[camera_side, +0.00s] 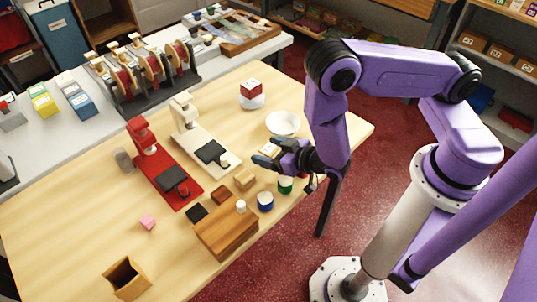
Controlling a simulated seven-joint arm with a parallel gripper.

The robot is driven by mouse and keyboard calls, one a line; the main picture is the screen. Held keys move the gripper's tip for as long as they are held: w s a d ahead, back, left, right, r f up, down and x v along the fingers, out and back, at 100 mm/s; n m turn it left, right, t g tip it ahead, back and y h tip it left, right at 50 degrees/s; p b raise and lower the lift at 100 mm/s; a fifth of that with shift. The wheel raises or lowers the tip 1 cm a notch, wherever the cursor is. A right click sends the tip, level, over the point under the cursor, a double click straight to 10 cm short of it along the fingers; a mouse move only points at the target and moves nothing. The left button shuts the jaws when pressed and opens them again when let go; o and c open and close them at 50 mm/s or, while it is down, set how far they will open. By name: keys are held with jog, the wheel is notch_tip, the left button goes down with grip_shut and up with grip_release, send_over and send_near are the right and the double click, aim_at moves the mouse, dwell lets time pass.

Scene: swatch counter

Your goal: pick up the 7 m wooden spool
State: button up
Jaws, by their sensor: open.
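My gripper (265,154) is above the right part of the wooden table, its fingers pointing left and apart. It appears empty. Small round items that may be spools stand near the table's right edge: a blue and white one (265,201) and a green and white one (285,185), the latter just below my gripper in the picture. A small white cylinder (241,206) stands on a wooden block (226,232). No length marking is readable, so I cannot tell which item is the 7 m wooden spool.
A red stand (148,140) and a cream stand (183,112) are left of my gripper. A white bowl (283,123) is behind it. A small wooden block (244,179) and a dark red block (220,194) are nearby. An open wooden box (127,278) is front left. The table's left front is mostly clear.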

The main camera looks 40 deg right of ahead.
jog(key=c, duration=1.1)
jog(key=shift+o, duration=0.2)
jog(key=shift+r, duration=0.1)
